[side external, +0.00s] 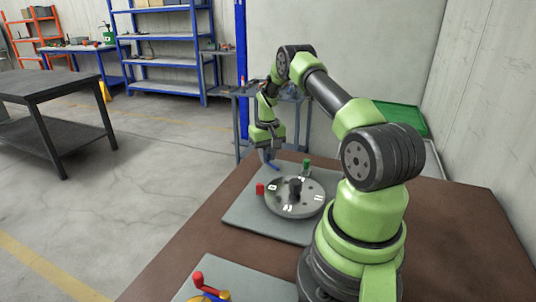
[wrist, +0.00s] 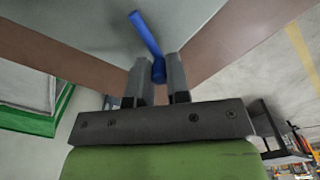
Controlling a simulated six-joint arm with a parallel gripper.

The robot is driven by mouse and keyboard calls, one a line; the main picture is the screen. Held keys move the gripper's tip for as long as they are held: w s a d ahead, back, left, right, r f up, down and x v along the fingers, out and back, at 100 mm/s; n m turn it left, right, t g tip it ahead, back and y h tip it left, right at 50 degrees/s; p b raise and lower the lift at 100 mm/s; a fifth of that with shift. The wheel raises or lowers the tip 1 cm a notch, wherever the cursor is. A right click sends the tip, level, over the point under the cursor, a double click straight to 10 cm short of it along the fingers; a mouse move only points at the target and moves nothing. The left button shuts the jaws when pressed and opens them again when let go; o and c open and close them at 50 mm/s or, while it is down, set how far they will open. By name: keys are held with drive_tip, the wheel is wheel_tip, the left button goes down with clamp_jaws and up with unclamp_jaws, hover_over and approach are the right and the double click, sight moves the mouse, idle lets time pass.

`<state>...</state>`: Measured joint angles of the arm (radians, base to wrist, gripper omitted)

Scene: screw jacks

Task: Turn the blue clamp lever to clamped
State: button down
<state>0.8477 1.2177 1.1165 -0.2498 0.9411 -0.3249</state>
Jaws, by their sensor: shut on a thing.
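The blue clamp lever (side external: 272,166) shows in the side view at the back of the round grey disc (side external: 290,209), just under my gripper (side external: 267,152). In the wrist view its blue handle (wrist: 147,34) slants up and left from a thicker end (wrist: 158,70). That thicker end sits between the two fingers of my gripper (wrist: 158,78), which is shut on it. The disc has a dark central post (side external: 295,188), pale marks, a red part (side external: 260,189) at left and a green part (side external: 307,164) at the back. My gripper partly hides the lever in the side view.
The disc stands on a grey plate (side external: 240,219) on the brown table (side external: 190,254). A second grey plate (side external: 257,281) at the front carries a red-handled part (side external: 198,279) with yellow and blue pieces. A green tray (side external: 402,119) lies behind my arm. The table's left side is free.

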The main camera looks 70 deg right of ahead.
drive_tip(key=shift+w, duration=0.1)
drive_tip(key=c, duration=1.1)
unclamp_jaws()
drive_tip(key=shift+r, duration=0.1)
wheel_tip(320, 180, up, 10)
drive_tip(key=shift+f, duration=0.1)
drive_tip(key=shift+a, duration=0.1)
drive_tip(key=a+r+n+t, duration=0.2)
drive_tip(key=a+r+t, duration=0.2)
drive_tip(key=a+r, duration=1.45)
drive_tip(key=s+a+n+t+y, duration=0.2)
drive_tip(key=s+a+t, duration=0.1)
drive_tip(key=s+a, duration=1)
drive_tip(key=shift+a+n, duration=0.4)
drive_tip(key=shift+a, duration=0.6)
